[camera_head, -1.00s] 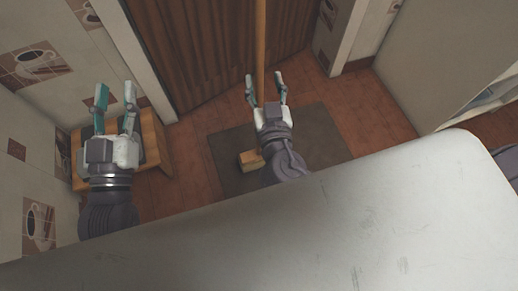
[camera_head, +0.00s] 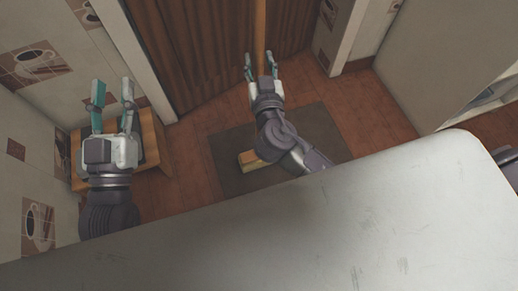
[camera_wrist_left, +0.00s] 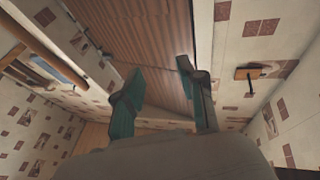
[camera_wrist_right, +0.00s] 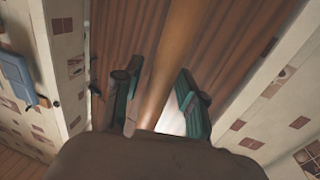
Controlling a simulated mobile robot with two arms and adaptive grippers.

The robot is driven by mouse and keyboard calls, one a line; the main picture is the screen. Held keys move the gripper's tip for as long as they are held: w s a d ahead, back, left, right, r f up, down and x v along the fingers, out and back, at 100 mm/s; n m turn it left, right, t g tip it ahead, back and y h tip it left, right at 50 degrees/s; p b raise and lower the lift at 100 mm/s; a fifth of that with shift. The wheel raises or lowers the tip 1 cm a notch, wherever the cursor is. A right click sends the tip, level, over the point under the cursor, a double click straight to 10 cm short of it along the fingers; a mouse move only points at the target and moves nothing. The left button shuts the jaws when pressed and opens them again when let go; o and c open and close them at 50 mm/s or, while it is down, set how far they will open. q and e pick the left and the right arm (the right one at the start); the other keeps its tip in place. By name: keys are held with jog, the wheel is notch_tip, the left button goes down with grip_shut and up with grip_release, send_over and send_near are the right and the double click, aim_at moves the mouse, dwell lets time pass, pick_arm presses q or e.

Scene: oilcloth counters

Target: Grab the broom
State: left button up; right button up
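The broom's wooden handle (camera_head: 260,38) rises upright in front of the brown door, and its wooden head (camera_head: 262,160) rests on the dark floor mat, partly hidden by my right arm. My right gripper (camera_head: 260,65) is open, with the handle between or just beyond its fingers. In the right wrist view the handle (camera_wrist_right: 172,65) runs down between the two teal fingers (camera_wrist_right: 160,100), with space visible on the finger at the right. My left gripper (camera_head: 113,98) is open and empty at the left, away from the broom.
A small wooden stool or stand (camera_head: 150,150) is below my left gripper by the tiled wall. The brown slatted door (camera_head: 215,50) stands behind the broom. A dark mat (camera_head: 315,135) lies on the reddish floor. A pale cabinet (camera_head: 450,55) is at the right.

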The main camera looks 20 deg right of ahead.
grip_shut()
jog(key=shift+r, duration=0.2)
